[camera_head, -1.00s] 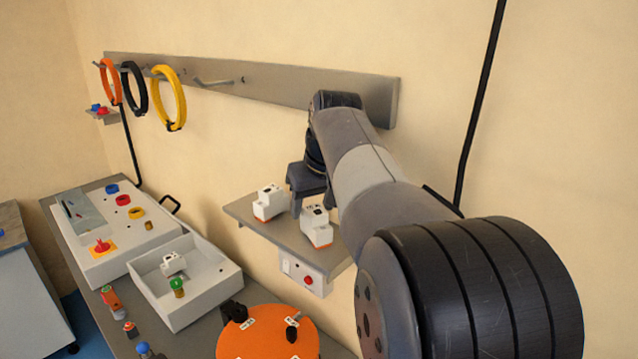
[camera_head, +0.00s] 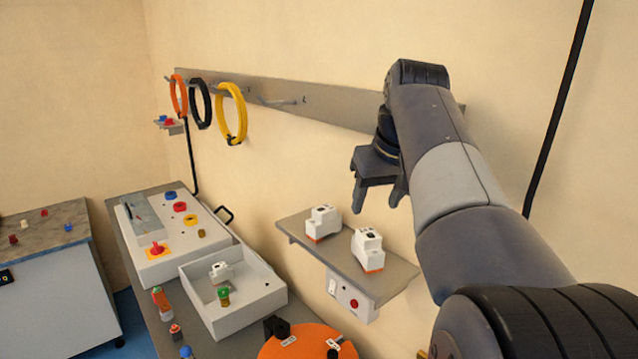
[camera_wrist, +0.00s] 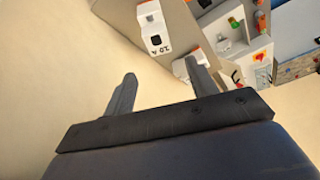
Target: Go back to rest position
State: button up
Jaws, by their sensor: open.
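My gripper (camera_head: 376,196) is raised above and beside the small wall shelf, with its fingers pointing down. It is open and empty; the wrist view shows the two fingers (camera_wrist: 158,78) spread apart with nothing between them. Two white breaker modules with orange bases, a left one (camera_head: 322,223) and a right one (camera_head: 368,250), stand on the shelf (camera_head: 300,238), below the gripper and apart from it. My arm hides part of the wall rail.
An orange, a black and a yellow ring (camera_head: 232,113) hang on the wall rail (camera_head: 330,118). Below are a control panel (camera_head: 150,262), a white tray (camera_head: 262,303) holding a breaker, and an orange disc (camera_head: 300,345). A grey cabinet (camera_head: 50,290) stands left. Air before the wall is clear.

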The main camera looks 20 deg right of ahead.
aim_at(363, 229)
jog(key=x, duration=1.2)
jog(key=shift+s+f, duration=0.1)
jog(key=shift+f, duration=0.15)
jog(key=shift+a+r, duration=0.2)
jog(key=shift+r, duration=1.4)
jog(key=shift+s, duration=0.1)
jog(key=shift+f, duration=0.1)
